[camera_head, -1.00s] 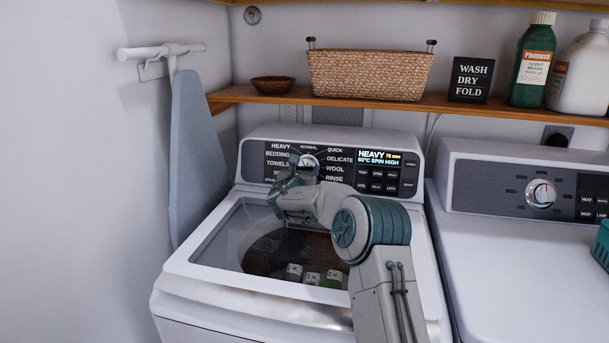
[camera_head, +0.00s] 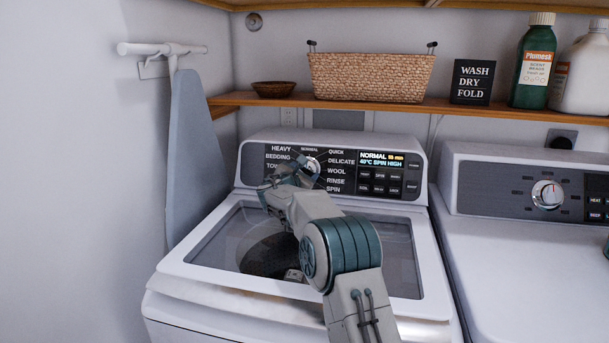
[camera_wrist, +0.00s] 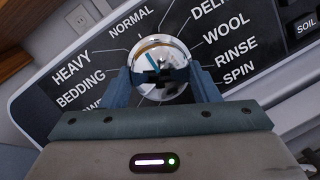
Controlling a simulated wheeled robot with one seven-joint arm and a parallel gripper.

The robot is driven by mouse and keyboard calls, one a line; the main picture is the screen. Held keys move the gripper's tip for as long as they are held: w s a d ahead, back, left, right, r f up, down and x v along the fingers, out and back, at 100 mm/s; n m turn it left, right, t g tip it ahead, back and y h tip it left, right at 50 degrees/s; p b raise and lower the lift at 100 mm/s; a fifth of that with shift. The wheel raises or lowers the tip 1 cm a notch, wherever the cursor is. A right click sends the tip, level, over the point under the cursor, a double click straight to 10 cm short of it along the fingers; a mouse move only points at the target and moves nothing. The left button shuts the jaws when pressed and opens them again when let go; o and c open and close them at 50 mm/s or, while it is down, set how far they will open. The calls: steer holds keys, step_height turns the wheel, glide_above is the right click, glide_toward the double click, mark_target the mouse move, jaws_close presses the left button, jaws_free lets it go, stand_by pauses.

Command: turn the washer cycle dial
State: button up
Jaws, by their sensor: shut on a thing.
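The washer cycle dial (camera_wrist: 158,62) is a round chrome knob on the washer's dark control panel (camera_head: 277,160), with printed cycle names around it. In the wrist view my gripper (camera_wrist: 163,78) has a finger on each side of the dial and is shut on it. In the head view the dial (camera_head: 312,165) is partly hidden behind my gripper (camera_head: 298,167). The washer display (camera_head: 381,159) reads NORMAL, with 40°C SPIN HIGH below. A blue mark on the dial points up and left, roughly toward NORMAL in the wrist view.
The washer's glass lid (camera_head: 380,250) lies under my arm. The dryer (camera_head: 530,250), with its own dial (camera_head: 547,194), stands at right. A wooden shelf (camera_head: 450,104) with a wicker basket (camera_head: 368,78) and bottles is above. An ironing board (camera_head: 192,150) hangs at left.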

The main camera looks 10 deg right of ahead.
stand_by(0.4)
steer(key=o, duration=1)
steer(key=shift+s, duration=0.1)
steer(key=b+v, duration=0.2)
steer(key=v, duration=1.1)
steer(key=shift+s+a, duration=0.2)
steer(key=shift+s, duration=0.1)
